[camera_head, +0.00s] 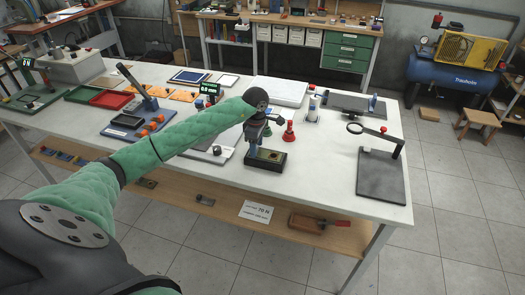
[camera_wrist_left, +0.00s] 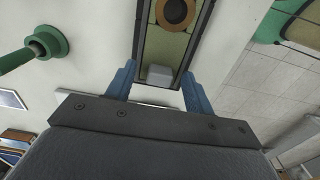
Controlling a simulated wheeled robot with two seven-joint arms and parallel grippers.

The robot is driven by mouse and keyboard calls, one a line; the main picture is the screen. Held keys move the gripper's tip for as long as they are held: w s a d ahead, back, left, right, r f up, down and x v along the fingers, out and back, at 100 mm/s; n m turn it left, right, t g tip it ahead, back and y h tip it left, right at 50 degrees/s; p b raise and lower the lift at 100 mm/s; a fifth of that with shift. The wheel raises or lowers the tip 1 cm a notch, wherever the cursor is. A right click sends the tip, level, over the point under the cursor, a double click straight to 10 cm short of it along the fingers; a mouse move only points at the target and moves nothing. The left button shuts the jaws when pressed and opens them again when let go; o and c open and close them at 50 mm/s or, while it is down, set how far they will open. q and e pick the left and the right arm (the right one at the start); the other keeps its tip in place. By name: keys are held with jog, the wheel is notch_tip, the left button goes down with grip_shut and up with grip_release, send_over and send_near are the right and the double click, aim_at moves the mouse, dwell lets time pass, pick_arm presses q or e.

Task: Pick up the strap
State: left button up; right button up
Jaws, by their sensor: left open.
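My left gripper (camera_head: 257,146) reaches over a small black-framed tray (camera_head: 278,162) near the middle of the front table edge. In the left wrist view the gripper's blue fingers (camera_wrist_left: 158,84) stand open and apart. Between their tips is a small pale grey block (camera_wrist_left: 160,75) at the near end of the tray, which shows a yellow-green floor (camera_wrist_left: 165,48). A brown ring (camera_wrist_left: 175,10) lies farther along the same tray. I cannot tell for certain which piece is the strap. My right gripper is in neither view.
A dark board with a ring magnifier (camera_head: 381,178) is at the right table end. A blue holder with orange pieces (camera_head: 128,122) and red and green trays (camera_head: 110,98) are at left. White tabletop (camera_head: 325,150) is clear between tray and board.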

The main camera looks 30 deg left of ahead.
pick_arm(q)
jog(key=shift+f, duration=0.35)
jog(key=c, duration=1.1)
